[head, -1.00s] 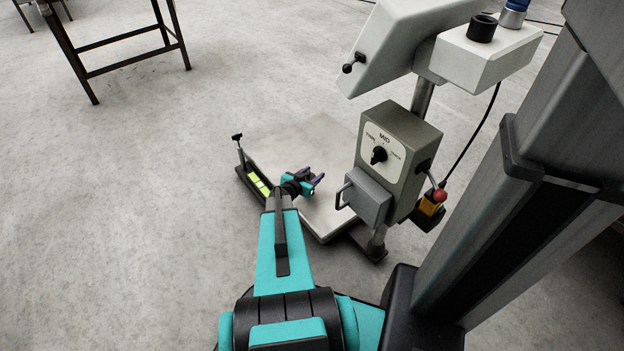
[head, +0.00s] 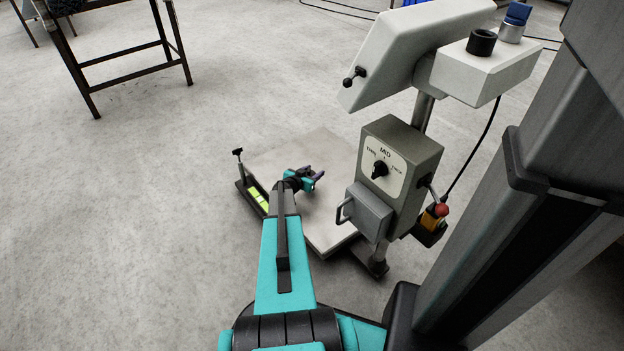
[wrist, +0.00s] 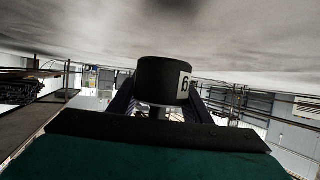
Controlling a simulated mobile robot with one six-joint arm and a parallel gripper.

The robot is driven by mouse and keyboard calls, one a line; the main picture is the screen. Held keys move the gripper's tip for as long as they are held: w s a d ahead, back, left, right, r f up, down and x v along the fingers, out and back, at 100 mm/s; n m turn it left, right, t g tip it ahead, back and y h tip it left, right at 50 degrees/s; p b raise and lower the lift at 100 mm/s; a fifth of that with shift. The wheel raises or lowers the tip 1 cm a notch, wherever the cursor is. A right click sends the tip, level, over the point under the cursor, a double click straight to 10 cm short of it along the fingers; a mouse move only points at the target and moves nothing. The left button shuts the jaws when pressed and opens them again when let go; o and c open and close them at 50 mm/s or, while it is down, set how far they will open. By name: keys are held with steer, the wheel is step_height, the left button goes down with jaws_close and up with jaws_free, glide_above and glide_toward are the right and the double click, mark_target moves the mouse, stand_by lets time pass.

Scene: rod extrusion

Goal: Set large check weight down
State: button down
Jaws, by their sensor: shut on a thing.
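A black cylinder with a white label marked 6 (wrist: 160,80), which I take to be the large check weight, is in the wrist view between the two fingers of my gripper (wrist: 161,106). The gripper is shut on it. In the head view my gripper (head: 316,178) is over the pale platform of the scale (head: 322,222), left of the grey dial box. The weight cannot be made out there, and I cannot tell whether it touches the platform.
The grey dial box (head: 398,160) with a handled block stands close right of my gripper on a post. A black ring-shaped piece (head: 482,42) and a silver-and-blue piece (head: 511,30) sit on the upper housing. A yellow-green level (head: 258,197) is at left.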

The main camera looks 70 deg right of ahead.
steer(key=shift+w+d, duration=0.35)
steer(key=shift+d, duration=0.5)
steer(key=shift+f+b, duration=0.65)
steer(key=shift+f, duration=1.1)
steer(key=shift+f, duration=0.1)
steer(key=c, duration=0.9)
jaws_free()
steer(key=shift+c, duration=0.2)
steer(key=shift+a, duration=0.15)
steer(key=shift+p+v, duration=0.9)
steer(key=shift+v, duration=5)
